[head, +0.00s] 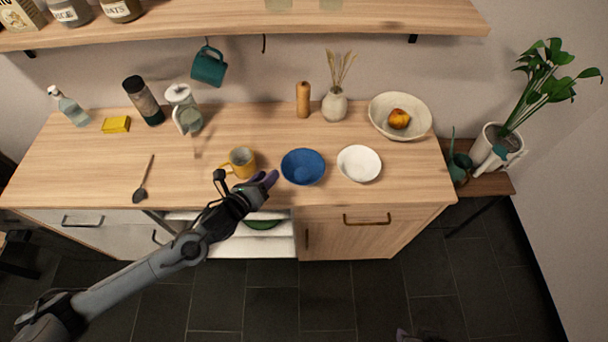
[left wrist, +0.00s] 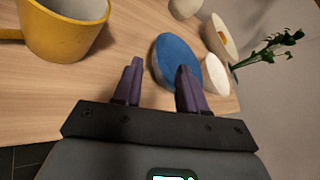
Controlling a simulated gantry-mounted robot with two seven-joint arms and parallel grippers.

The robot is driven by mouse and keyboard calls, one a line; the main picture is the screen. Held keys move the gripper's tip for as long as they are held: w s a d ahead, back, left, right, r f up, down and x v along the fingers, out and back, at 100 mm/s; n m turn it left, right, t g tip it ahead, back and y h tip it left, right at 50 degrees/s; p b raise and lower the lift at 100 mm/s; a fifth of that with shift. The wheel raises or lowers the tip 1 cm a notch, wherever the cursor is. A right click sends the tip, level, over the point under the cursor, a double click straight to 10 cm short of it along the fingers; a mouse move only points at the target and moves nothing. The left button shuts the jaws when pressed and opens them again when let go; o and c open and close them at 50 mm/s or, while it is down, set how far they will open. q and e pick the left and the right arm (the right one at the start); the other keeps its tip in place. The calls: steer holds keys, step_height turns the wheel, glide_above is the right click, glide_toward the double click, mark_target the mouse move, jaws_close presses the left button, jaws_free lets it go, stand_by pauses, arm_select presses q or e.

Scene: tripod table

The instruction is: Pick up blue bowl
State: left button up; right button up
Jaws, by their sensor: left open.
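The blue bowl (head: 303,167) stands upright and empty on the wooden counter, between the yellow mug and a white bowl. In the left wrist view the blue bowl (left wrist: 178,62) lies beyond my fingers, partly hidden by the right-hand one. My left gripper (head: 268,178) is open and empty, just left of the blue bowl in the head view. Its two purple fingers also show in the left wrist view (left wrist: 160,68), apart with counter and bowl between them. A small dark part at the bottom edge of the head view may be my right gripper (head: 404,335); its fingers cannot be made out.
The yellow mug (head: 242,161) stands close by my left gripper. The white bowl (head: 359,163) is right of the blue bowl. Behind are a vase (head: 334,105), a wooden mill (head: 303,99) and a fruit bowl (head: 387,129). A shelf (head: 350,17) hangs above.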

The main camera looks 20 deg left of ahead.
arm_select(q)
glide_toward(289, 156)
steer(key=x, duration=0.2)
steer(key=shift+w+d, duration=0.25)
steer(key=shift+f+b+x, duration=0.1)
steer(key=shift+b+x, duration=0.15)
steer(key=shift+x, duration=1.05)
steer(key=shift+f+b+x, duration=0.15)
steer(key=shift+b+x, duration=0.1)
steer(key=shift+x, duration=1.05)
steer(key=shift+a, duration=0.2)
steer(key=shift+s, duration=0.1)
jaws_close()
steer(key=shift+r, duration=0.1)
